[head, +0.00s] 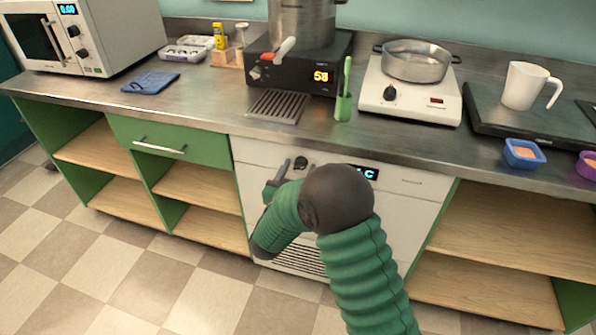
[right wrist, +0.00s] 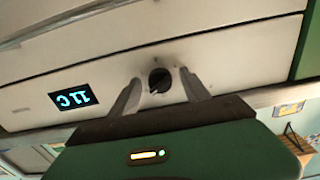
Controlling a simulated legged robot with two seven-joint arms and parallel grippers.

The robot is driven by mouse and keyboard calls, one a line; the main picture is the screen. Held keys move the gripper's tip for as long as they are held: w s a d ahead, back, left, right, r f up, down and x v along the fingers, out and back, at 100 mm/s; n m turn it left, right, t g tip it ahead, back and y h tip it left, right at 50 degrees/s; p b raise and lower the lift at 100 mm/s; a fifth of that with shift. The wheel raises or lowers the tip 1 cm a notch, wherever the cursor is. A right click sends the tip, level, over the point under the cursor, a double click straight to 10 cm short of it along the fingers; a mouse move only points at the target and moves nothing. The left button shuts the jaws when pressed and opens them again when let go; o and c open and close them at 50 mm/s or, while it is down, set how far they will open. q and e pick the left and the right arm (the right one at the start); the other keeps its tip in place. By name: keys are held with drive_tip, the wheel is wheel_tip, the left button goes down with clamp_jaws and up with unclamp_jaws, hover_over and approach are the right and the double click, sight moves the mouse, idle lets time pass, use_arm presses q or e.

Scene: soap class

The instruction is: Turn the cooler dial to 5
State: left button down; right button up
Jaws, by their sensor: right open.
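The cooler (head: 410,215) is a white front built in under the counter. Its black dial (head: 301,163) sits at the upper left of that front, and a blue-lit display (head: 367,173) is to its right, partly hidden by my right arm. In the right wrist view the dial (right wrist: 159,80) lies between the two fingers of my right gripper (right wrist: 162,92), and the display (right wrist: 73,99) reads 11C upside down. My right gripper (head: 285,172) is open at the dial; I cannot tell whether a finger touches it. The dial's number marks are too small to read. My left gripper is out of view.
The metal counter (head: 215,100) runs above the cooler, with a black unit showing 58 (head: 320,77) and a hot plate (head: 410,100) on it. Open wooden shelves (head: 195,185) lie left of the cooler, and more shelves (head: 500,225) lie to the right.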

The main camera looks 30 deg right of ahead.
clamp_jaws()
drive_tip(key=shift+m, duration=0.4)
drive_tip(key=m+b, duration=0.2)
drive_tip(key=m, duration=0.2)
drive_tip(key=shift+a+f+m, duration=0.1)
drive_tip(key=shift+m, duration=0.2)
drive_tip(key=m+b, duration=0.2)
drive_tip(key=m, duration=0.2)
drive_tip(key=shift+m+b, duration=0.3)
drive_tip(key=shift+b, duration=0.05)
drive_tip(key=m+b, duration=0.4)
drive_tip(key=m, duration=0.1)
drive_tip(key=shift+f, duration=0.1)
drive_tip(key=m+b, duration=0.5)
drive_tip(key=shift+m+b, duration=1.9)
